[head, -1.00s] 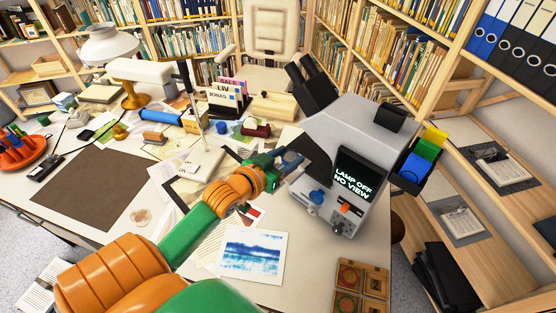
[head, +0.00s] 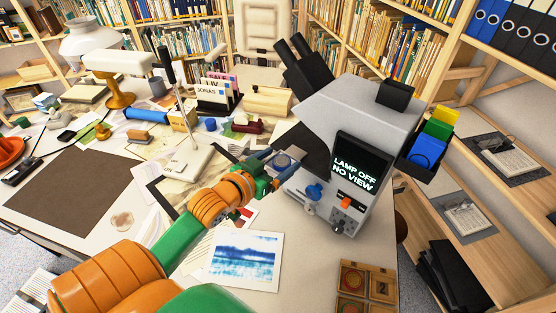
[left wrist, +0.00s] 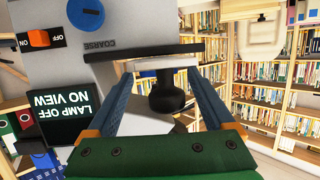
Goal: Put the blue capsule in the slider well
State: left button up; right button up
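My left gripper (head: 281,163) is at the front left of the grey microscope (head: 372,120), by its stage. In the left wrist view its blue fingers (left wrist: 160,78) stand wide apart, with a dark-edged plate (left wrist: 165,50) at their tips and a black knob-like part (left wrist: 166,95) between them. In the head view a round blue-grey piece (head: 283,160) shows between the fingertips; I cannot tell whether it is the capsule or the well. A blue block (head: 426,153) sits with green and yellow ones in a black holder on the microscope's right side. My right gripper is not in view.
The microscope screen (head: 354,173) reads "LAMP OFF NO VIEW". A blue-and-white print (head: 244,259) and wooden tiles (head: 367,282) lie in front. A white stand with an upright rod (head: 183,165) is left of the gripper. The brown mat (head: 68,192) is bare.

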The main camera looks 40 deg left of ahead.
aim_at(268, 166)
pick_arm(q)
jog(key=shift+s+r, duration=0.2)
jog(key=shift+r, duration=0.05)
jog(key=v, duration=0.3)
jog(key=shift+s+r+p, duration=0.15)
jog(key=shift+s+p, duration=0.05)
jog(key=shift+p, duration=0.2)
jog(key=p+v, duration=0.5)
jog(key=v, duration=0.3)
jog(key=shift+s, duration=0.1)
